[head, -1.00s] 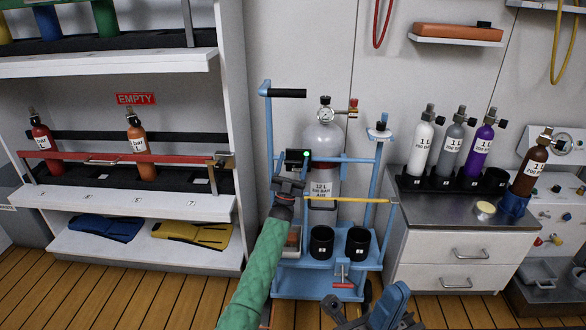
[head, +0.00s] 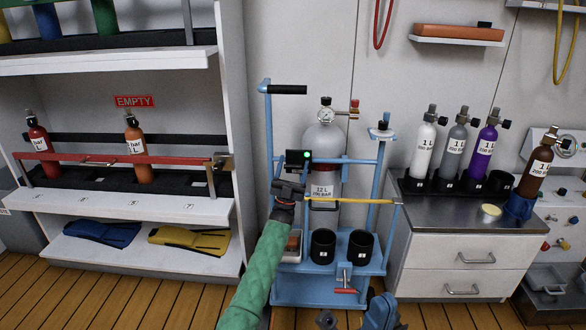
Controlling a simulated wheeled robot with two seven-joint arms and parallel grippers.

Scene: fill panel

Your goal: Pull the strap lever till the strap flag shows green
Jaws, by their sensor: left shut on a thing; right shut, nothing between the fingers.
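The strap flag is a small black box (head: 298,158) on the blue cart in the head view, and it shows a green light (head: 306,154). Beside it stands a grey-white 12 L bottle (head: 324,142) with a gauge on top, upright in the cart. My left gripper (head: 289,187), at the end of the green sleeve, is shut just below the flag, on what appears to be the strap lever. The gripper hides most of the lever. My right gripper (head: 327,319) is low at the bottom edge, partly cut off, shut and empty, apart from the cart.
The blue cart (head: 312,291) has two empty black cups and a yellow bar (head: 352,200) across its front. A white shelf (head: 130,210) stands left. A drawer cabinet (head: 458,249) with small bottles stands right.

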